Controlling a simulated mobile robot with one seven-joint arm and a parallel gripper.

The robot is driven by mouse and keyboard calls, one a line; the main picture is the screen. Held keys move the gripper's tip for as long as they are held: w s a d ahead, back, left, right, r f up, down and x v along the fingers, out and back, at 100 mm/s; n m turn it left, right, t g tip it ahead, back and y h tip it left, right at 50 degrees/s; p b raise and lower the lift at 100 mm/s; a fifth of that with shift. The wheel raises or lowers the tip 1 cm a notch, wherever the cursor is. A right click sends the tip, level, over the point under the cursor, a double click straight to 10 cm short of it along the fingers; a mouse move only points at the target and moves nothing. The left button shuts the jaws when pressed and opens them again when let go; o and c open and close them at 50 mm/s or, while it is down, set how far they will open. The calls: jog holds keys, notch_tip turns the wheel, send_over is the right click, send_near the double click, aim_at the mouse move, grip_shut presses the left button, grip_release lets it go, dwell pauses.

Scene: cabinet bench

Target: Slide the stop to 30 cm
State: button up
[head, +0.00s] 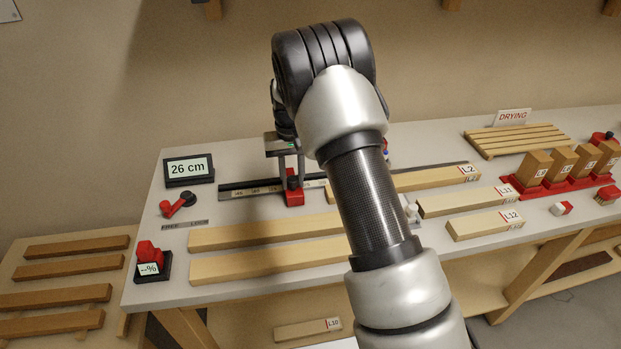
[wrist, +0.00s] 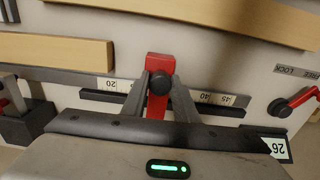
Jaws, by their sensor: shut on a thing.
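The red stop (head: 293,194) sits on the dark rail with a printed scale (head: 245,190) near the back of the bench. In the wrist view the stop (wrist: 160,65) has a black knob and stands between the 20 and 40 marks, hiding the marks under it. The display (head: 189,168) reads 26 cm. My gripper (head: 286,175) reaches down from above and is shut on the stop; its fingers (wrist: 159,90) lie on both sides of it. A red lever with a dark pivot (head: 178,205) lies by the FREE/LOCK label (head: 185,223); its setting is unclear.
Long boards (head: 265,233) lie in front of the rail. A red-and-black device marked --% (head: 151,265) stands at the front left corner. Boards L2 (head: 430,180), L11 (head: 460,202), wooden blocks (head: 535,167) and a DRYING rack (head: 515,138) are to the right.

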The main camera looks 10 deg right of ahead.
jog(key=shift+a, duration=0.75)
jog(key=shift+a, duration=1.5)
jog(key=o, duration=0.8)
jog(key=shift+o, duration=0.2)
jog(key=shift+d, duration=0.1)
jog(key=shift+r, duration=0.1)
